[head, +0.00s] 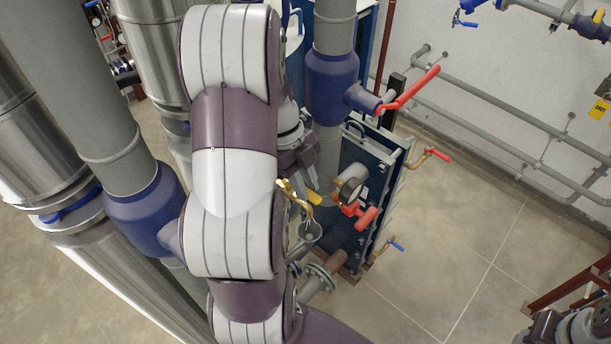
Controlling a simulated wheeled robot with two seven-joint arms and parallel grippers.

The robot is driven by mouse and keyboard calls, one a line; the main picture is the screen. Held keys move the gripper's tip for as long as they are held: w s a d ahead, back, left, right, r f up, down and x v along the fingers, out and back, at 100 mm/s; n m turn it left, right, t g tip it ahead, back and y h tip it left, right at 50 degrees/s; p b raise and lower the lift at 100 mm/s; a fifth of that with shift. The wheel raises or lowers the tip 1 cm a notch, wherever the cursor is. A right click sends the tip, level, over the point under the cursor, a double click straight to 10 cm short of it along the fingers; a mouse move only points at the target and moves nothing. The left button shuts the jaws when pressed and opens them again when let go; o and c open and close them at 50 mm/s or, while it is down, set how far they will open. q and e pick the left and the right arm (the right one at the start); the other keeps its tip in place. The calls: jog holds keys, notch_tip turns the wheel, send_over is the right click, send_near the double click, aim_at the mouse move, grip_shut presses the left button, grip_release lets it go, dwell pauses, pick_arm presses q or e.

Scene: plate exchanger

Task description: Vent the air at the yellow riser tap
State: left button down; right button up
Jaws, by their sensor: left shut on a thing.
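The yellow riser tap has a small yellow lever (315,198) and a brass body (294,196), in the middle of the head view. A grey funnel (310,231) sits just below its outlet. My left gripper (312,180) comes down from above, behind my own large arm, and is shut at the yellow lever. Its fingertips are small and partly hidden, so the exact grip is hard to see. Part of my right arm's end (562,328) shows at the bottom right corner; its fingers cannot be made out.
A dark blue plate exchanger (378,190) stands right behind the tap. Red-handled valves (408,88) and a round gauge (351,190) are close by. Thick grey pipes with blue collars (142,210) stand left. Open tiled floor (465,245) lies right.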

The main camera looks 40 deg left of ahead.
pick_arm(q)
jog(key=shift+s+d+f, duration=0.15)
jog(key=shift+s+f, duration=0.1)
jog(key=c, duration=1.2)
grip_release()
jog(key=shift+o, duration=1.1)
jog(key=shift+w, duration=0.1)
jog(key=shift+d+r, duration=0.1)
jog(key=shift+r, duration=0.1)
